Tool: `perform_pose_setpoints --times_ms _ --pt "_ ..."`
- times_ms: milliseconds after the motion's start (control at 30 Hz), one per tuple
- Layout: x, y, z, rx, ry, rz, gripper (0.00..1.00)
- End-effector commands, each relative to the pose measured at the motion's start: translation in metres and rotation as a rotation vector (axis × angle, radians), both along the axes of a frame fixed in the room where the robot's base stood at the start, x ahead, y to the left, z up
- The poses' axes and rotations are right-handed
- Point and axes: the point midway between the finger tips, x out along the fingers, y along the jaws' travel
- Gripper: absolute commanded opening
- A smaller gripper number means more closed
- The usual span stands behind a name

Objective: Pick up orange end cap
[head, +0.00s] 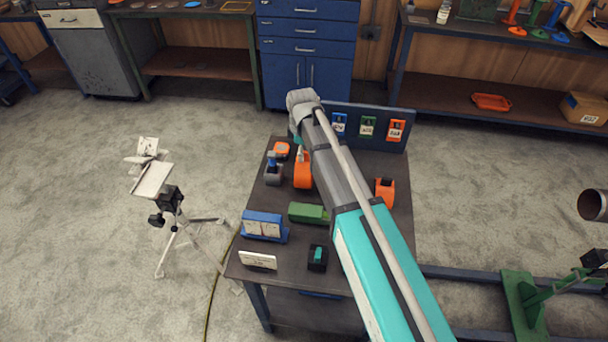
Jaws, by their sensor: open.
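Several orange things are on the dark table (283,207), and I cannot tell for sure which is the end cap. A small, low orange piece (282,149) lies at the back left of the table. A taller orange piece (303,176) stands just right of it, partly behind my arm. An orange block with a dark opening (385,190) stands on the right side. My arm reaches over the table from the lower right, and its grey wrist is above the back edge. My gripper's fingers do not show; the wrist and arm hide that place.
A blue-grey board (367,112) with blue, green and orange tags stands at the table's back. A blue holder (264,225), a green block (309,213) and a black box (317,257) are in front. A tripod stand (170,205) is left; a green pipe stand (524,300) is right.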

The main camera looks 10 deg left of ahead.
Motion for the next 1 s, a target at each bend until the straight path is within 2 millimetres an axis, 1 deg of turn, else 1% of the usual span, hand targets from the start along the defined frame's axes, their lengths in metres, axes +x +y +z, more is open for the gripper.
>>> perform_pose_setpoints --times_ms 33,100,700,867,1000 --pt "0.0000 -0.0001 -0.0037 0.000 0.000 0.000 0.60" --pt "0.0000 -0.0001 -0.0045 0.000 0.000 0.000 0.60" --pt "0.0001 -0.0004 -0.0039 0.000 0.000 0.000 0.60" --pt "0.0002 -0.0005 -0.0040 0.000 0.000 -0.001 0.30" --pt "0.0002 -0.0006 -0.0040 0.000 0.000 -0.001 0.04"
